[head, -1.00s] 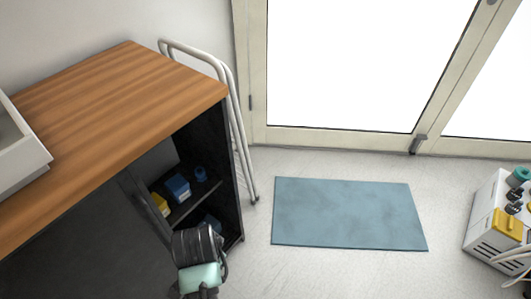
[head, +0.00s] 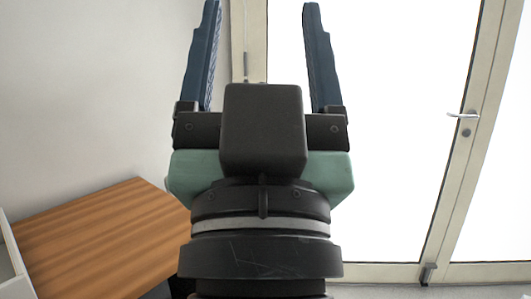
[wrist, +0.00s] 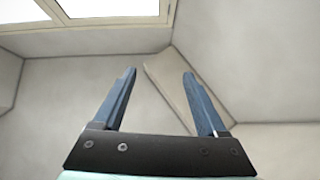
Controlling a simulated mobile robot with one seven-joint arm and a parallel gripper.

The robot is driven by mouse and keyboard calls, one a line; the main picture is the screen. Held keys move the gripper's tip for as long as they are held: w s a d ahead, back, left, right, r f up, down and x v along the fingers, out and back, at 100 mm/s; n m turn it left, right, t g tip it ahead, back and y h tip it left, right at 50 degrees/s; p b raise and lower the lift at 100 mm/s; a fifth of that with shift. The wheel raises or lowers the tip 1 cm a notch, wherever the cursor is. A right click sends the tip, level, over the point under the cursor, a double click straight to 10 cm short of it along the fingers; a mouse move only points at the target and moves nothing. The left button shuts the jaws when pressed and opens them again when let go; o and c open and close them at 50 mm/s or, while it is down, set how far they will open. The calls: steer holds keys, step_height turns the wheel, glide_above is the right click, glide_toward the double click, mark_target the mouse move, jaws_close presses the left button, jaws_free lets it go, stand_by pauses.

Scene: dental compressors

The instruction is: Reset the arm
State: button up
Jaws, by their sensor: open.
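My gripper (head: 262,52) is large and central in the head view, raised in front of the wall and the glass door, with its fingers pointing up. Its two blue fingers stand wide apart with nothing between them. In the wrist view the open fingers (wrist: 160,95) show against pale wall and ceiling surfaces. My gripper touches nothing that I can see.
A wooden-topped cabinet (head: 95,240) stands at the lower left, with part of a white container (head: 10,265) at the left edge. A glass door (head: 400,130) with a handle (head: 463,115) fills the right. A window (wrist: 108,8) shows at the top of the wrist view.

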step_height(320, 180, up, 22)
steer(key=s+p, duration=0.1)
steer(key=p, duration=1.9)
steer(key=shift+s+f+t, duration=0.15)
steer(key=shift+s+t, duration=0.25)
steer(key=o, duration=0.4)
steer(key=shift+c, duration=0.2)
steer(key=shift+o, duration=0.2)
steer(key=shift+n, duration=0.3)
